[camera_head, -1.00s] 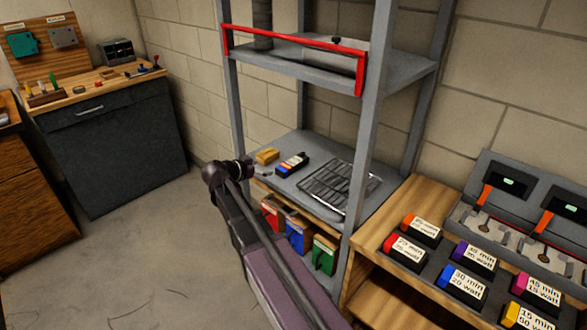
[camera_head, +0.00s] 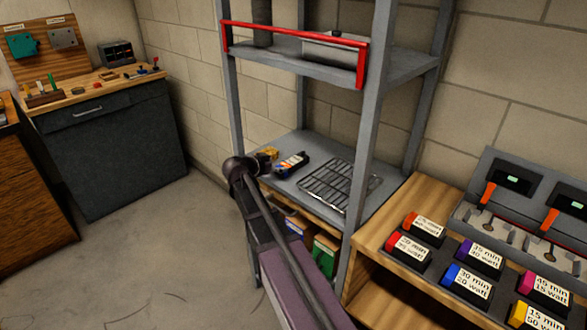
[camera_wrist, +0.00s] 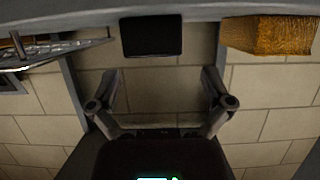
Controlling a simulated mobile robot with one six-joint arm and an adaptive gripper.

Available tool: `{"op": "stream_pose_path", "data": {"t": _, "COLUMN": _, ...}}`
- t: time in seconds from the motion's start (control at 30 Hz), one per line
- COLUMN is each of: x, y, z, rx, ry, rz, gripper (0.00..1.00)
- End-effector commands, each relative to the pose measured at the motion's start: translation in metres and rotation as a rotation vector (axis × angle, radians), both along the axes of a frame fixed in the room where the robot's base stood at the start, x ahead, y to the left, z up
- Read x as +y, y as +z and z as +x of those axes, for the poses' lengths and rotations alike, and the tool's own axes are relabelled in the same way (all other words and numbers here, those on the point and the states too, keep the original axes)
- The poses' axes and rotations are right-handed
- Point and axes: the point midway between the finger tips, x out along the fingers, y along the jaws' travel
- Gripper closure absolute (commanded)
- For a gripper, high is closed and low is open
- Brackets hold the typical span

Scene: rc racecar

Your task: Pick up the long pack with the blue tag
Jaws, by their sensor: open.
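A dark pack (camera_head: 291,164) with an orange and white label and a blue patch at its near end lies on the middle shelf in the head view. In the wrist view a black pack end (camera_wrist: 151,36) faces me at the shelf's edge, in line with the gap between my fingers. My gripper (camera_wrist: 160,76) is open and empty, with the pack beyond its fingertips. In the head view my wrist partly hides the gripper beside the pack. Another pack with a blue tag (camera_head: 466,284) sits on the bench at right.
A yellow-brown block (camera_wrist: 268,36) stands beside the pack, partly hidden in the head view. A wire rack (camera_head: 338,184) lies on the pack's other side. Shelf posts (camera_head: 367,130) and a red-railed upper shelf (camera_head: 290,34) frame the space. Coloured bins (camera_head: 325,254) are below.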

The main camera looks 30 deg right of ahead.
Motion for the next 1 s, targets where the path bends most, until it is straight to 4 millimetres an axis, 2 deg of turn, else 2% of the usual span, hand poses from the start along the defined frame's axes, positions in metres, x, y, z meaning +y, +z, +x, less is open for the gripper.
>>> {"op": "stream_pose_path", "data": {"t": 0.13, "x": -0.008, "y": -0.004, "z": 0.003, "rx": 0.001, "ry": 0.0, "rz": 0.0, "gripper": 0.0}}
{"op": "stream_pose_path", "data": {"t": 0.63, "x": -0.014, "y": -0.006, "z": 0.004, "rx": 0.001, "ry": -0.001, "rz": 0.0, "gripper": 0.0}}
{"op": "stream_pose_path", "data": {"t": 1.0, "x": -0.05, "y": -0.019, "z": 0.015, "rx": 0.0, "ry": -0.001, "rz": 0.0, "gripper": 0.0}}
